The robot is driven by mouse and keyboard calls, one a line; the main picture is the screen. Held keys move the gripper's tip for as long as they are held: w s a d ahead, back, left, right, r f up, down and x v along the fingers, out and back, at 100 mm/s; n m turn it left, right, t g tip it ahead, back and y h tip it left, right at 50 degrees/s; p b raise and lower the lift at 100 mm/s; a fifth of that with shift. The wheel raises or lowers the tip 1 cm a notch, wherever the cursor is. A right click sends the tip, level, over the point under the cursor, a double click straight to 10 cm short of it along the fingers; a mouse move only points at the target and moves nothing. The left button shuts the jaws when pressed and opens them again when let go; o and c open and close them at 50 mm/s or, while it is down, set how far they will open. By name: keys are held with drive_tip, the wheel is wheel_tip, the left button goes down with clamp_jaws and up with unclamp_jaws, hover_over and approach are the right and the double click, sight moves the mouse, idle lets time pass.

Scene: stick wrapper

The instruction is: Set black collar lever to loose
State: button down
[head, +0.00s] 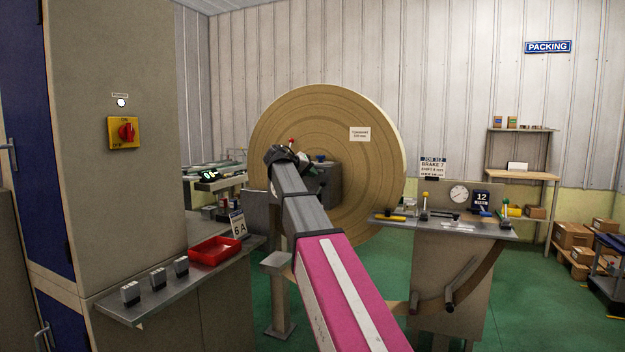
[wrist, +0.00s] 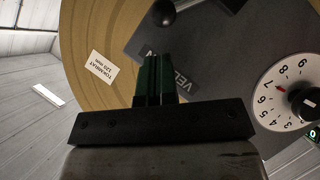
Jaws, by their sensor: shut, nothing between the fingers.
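My gripper (wrist: 155,60) is shut and empty, with its dark green fingers pointing up the wrist view. A round black knob (wrist: 163,13) shows just beyond the fingertips, apart from them in the picture; I cannot tell the gap in depth. It may be the end of the black collar lever; its shaft and position marks are not readable. A dark grey panel (wrist: 215,65) with partly hidden lettering lies behind the fingers. In the head view my arm reaches to the large tan reel (head: 365,165) and hides most of the area at its hub.
A white numbered dial (wrist: 272,88) with a black knob is at the right of the wrist view. A red-tipped lever (head: 291,141) rises beside my wrist in the head view. A shelf with a red tray (head: 214,251) is left; a bench (head: 440,228) with tools is right.

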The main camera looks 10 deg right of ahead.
drive_tip(key=v, duration=1.1)
drive_tip(key=shift+w+r, duration=0.2)
drive_tip(key=shift+r, duration=0.1)
drive_tip(key=shift+d, duration=0.1)
drive_tip(key=s+d+f+n+g+y, duration=0.1)
drive_tip(key=s+f+y, duration=0.15)
drive_tip(key=f, duration=0.95)
drive_tip(key=s+d+f+n+g+y, duration=0.1)
drive_tip(key=s+f, duration=0.2)
drive_tip(key=f, duration=1)
drive_tip(key=s+d+f+n+g+y, duration=0.1)
drive_tip(key=s+f+y, duration=0.15)
drive_tip(key=f, duration=0.95)
drive_tip(key=s+a+f+m+g+y, duration=0.1)
drive_tip(key=s+f+g+y, duration=0.2)
drive_tip(key=s+f, duration=1.8)
wheel_tip(320, 180, down, 4)
drive_tip(key=y, duration=0.2)
drive_tip(key=shift+y, duration=0.4)
drive_tip(key=shift+w+a, duration=0.1)
